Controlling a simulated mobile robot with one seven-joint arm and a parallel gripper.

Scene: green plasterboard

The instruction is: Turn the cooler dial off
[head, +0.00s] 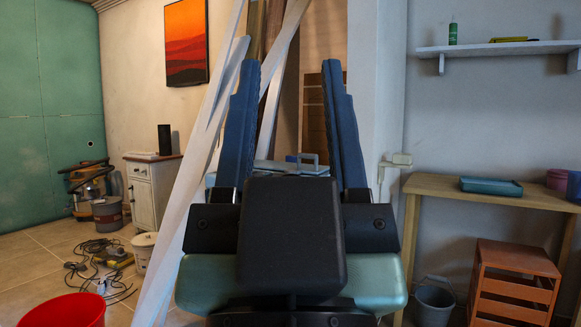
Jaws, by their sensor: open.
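My gripper (291,70) fills the middle of the head view. Its two blue fingers are spread wide apart and point up and away, with nothing held between them. Behind the fingers is a pale blue, lid-like thing (284,166) with a grey handle. Most of it is hidden by the gripper, so I cannot tell whether it is the cooler. No dial can be made out in this view.
White planks (192,170) lean just left of my gripper. A wooden table (460,195) with a teal tray (491,187) stands right, above a grey bucket (434,301) and wooden crate (515,283). A red bucket (62,312) and black cables (88,262) lie on the left floor.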

